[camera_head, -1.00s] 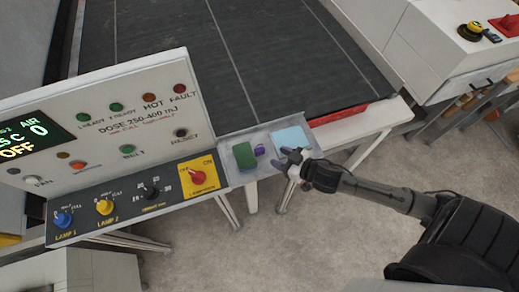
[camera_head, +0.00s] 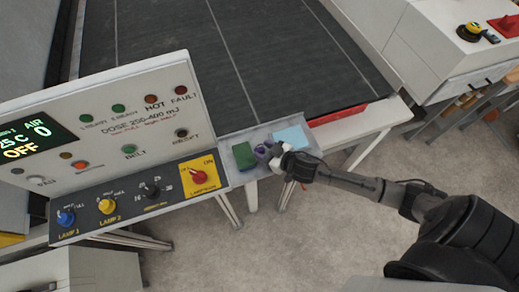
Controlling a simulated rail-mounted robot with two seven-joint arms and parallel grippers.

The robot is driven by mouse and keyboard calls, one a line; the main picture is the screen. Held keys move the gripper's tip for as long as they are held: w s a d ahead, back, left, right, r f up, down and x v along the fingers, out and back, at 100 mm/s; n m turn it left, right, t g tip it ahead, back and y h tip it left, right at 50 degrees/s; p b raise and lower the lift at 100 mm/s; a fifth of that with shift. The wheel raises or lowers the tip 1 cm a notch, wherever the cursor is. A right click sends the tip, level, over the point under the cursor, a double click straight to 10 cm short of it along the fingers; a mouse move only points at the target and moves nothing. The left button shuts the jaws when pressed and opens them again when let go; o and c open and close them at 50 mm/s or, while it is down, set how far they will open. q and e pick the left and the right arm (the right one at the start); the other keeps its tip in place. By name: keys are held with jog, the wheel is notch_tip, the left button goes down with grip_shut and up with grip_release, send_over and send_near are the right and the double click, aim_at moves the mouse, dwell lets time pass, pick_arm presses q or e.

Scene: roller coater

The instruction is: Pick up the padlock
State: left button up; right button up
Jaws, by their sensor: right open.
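A shallow grey tray (camera_head: 233,168) sits at the right end of the control panel. A dark green block (camera_head: 243,155) lies in its left part. A small purple item (camera_head: 261,151), possibly the padlock, lies just right of the green block; it is too small to make out its shape. My right gripper (camera_head: 269,157) is open, with its fingertips right at the purple item and partly covering it. I cannot tell whether they touch it. My left gripper is not in view.
A light blue pad (camera_head: 292,136) lies at the tray's right side, close behind my right gripper. The control panel (camera_head: 120,135) with knobs and a red switch (camera_head: 199,177) rises left of the tray. A dark conveyor belt (camera_head: 250,60) runs behind.

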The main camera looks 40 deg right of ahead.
jog(key=shift+c, duration=0.2)
grip_shut()
dwell(0.4)
